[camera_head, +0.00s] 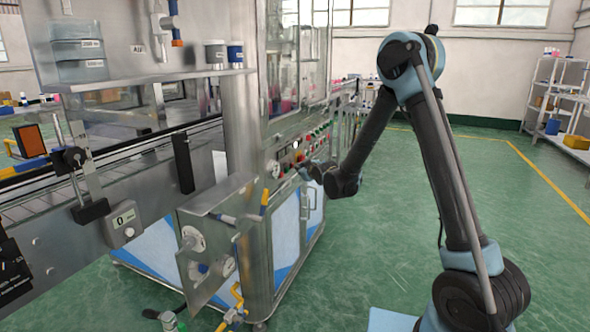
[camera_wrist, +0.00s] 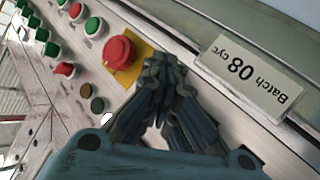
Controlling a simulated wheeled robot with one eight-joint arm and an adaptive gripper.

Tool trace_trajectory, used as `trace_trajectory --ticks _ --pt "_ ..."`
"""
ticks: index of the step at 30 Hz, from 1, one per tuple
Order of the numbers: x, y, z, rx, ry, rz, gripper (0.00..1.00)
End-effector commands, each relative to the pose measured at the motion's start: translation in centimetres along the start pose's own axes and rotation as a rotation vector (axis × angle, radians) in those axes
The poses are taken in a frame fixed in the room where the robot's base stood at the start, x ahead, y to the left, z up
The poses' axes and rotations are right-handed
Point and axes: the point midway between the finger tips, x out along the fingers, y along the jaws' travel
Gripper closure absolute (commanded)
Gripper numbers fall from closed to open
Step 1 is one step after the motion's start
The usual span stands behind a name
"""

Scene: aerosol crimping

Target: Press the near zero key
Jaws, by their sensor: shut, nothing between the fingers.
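A grey box with a display reading "0" (camera_head: 124,219) is mounted on the machine's near side at left in the head view. A small round spot, perhaps a key, shows below its display; I cannot read a label on it. My gripper (camera_head: 303,172) is well to the right of this box, at the button panel. In the wrist view my gripper (camera_wrist: 163,62) is shut and empty, its fingertips beside a red mushroom button (camera_wrist: 117,51) on a yellow plate. I cannot tell whether they touch the panel. The grey box is not in the wrist view.
The button panel (camera_wrist: 62,50) has several red and green buttons. A label reading "Batch 08 cyc" (camera_wrist: 245,78) is right of the fingertips. A steel box with gauges and valves (camera_head: 206,250) juts out between the grey box and my gripper. Green floor (camera_head: 370,240) is clear at right.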

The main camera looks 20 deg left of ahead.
Motion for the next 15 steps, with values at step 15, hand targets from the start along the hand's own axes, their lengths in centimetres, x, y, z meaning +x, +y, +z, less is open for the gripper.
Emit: trace_trajectory --ticks 15 --pt "-0.45 0.29 0.30 0.001 0.000 0.000 1.00"
